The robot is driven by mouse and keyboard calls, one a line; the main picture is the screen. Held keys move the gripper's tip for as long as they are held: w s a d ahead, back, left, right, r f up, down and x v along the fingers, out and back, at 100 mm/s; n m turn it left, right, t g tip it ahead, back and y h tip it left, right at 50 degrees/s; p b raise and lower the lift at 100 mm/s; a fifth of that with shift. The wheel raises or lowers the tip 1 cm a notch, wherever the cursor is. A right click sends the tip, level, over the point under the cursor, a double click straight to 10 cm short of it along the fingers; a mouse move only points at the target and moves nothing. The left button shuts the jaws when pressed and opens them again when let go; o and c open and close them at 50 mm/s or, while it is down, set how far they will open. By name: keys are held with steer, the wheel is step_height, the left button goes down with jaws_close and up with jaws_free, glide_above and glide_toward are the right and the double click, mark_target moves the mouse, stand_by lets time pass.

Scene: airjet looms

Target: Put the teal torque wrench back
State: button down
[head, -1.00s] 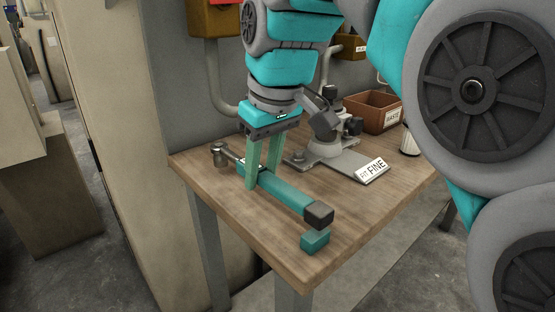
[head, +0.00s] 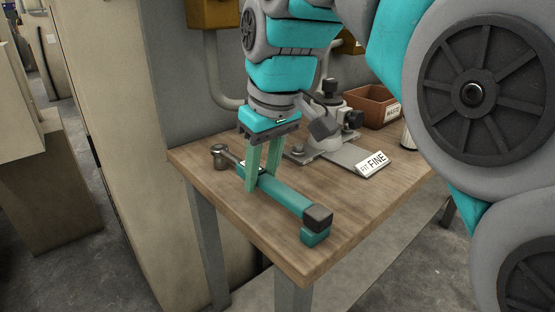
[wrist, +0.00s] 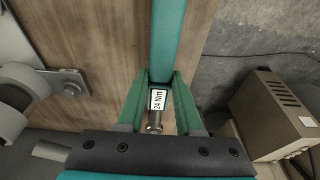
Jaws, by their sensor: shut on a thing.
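The teal torque wrench (head: 285,194) has a dark end cap at the front right and a steel head at the back left. My gripper (head: 258,183) is shut on its shaft, with its green fingers pointing down over the wooden table (head: 225,209). A teal block (head: 314,237) shows just below the end cap; I cannot tell whether they touch. In the wrist view, the wrench (wrist: 168,35) lies between the fingertips of my gripper (wrist: 159,82), with a "24 Nm" label on it. The underside of the wrench is hidden.
A grey fixture (head: 325,130) with a "FINE" plate (head: 372,163) stands behind the wrench. A brown bin (head: 372,107) is at the back right, beside a pale cylinder (head: 408,133). The table's front edge is close to the block.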

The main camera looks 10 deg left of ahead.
steer(key=shift+c, duration=2.4)
jaws_free()
steer(key=shift+o, duration=0.3)
steer(key=o, duration=0.4)
steer(key=shift+r, duration=0.15)
steer(key=shift+p+v, duration=1.45)
steer(key=shift+v, duration=1.35)
